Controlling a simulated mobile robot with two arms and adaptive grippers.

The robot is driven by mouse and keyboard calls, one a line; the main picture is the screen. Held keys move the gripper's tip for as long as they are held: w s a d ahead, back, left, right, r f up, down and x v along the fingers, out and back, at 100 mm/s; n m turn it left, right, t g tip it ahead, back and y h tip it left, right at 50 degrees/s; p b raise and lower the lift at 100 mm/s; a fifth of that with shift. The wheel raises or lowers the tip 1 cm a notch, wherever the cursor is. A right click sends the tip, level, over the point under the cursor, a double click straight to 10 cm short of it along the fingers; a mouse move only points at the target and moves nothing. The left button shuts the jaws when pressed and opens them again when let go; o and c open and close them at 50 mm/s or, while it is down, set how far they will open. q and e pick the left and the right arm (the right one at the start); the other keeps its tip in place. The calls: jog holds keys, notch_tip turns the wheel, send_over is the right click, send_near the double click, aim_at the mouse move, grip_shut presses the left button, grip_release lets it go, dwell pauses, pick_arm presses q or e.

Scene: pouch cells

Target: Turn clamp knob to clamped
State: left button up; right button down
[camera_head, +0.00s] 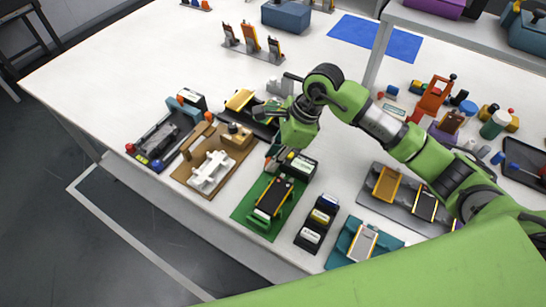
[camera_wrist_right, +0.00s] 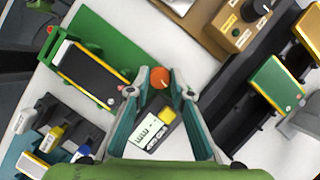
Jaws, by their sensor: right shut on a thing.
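The orange clamp knob (camera_wrist_right: 160,77) has a pale mark on its top. It sits between the two teal fingertips of my right gripper (camera_wrist_right: 161,82) in the right wrist view. My right gripper is shut on it. Beside it is a dark box (camera_wrist_right: 153,130) with a pale display and a yellow part; it also shows in the head view (camera_head: 302,163). The knob stands at the corner of a green base (camera_wrist_right: 97,30) that carries a black and yellow cell (camera_wrist_right: 88,72). In the head view my right gripper (camera_head: 272,157) reaches down there, mostly hiding the knob. My left gripper is not in view.
A brown fixture (camera_head: 187,174) with a white part and dark knob stands left of the green base. Dark blocks (camera_head: 317,222) and a teal fixture (camera_head: 343,243) lie to the right. A shelf (camera_head: 450,32) rises at the back right. The white table (camera_head: 130,65) is clear at the back left.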

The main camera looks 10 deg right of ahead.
jog(key=m+t+b, duration=0.1)
jog(key=m, duration=0.1)
jog(key=m+b, duration=0.1)
jog(key=m, duration=0.1)
jog(key=shift+s+f+t+h, duration=0.1)
jog(key=shift+t+h, duration=0.2)
jog(key=shift+t, duration=0.1)
jog(key=shift+a+m+t+h+b, duration=0.1)
jog(key=shift+m+t+h+b, duration=0.3)
jog(key=shift+m, duration=0.7)
jog(key=shift+a+m+t+h+b, duration=0.1)
jog(key=shift+m+b, duration=0.5)
jog(key=shift+m, duration=0.5)
jog(key=shift+s+d, duration=0.1)
jog(key=c, duration=2.1)
grip_release()
jog(key=v, duration=1.2)
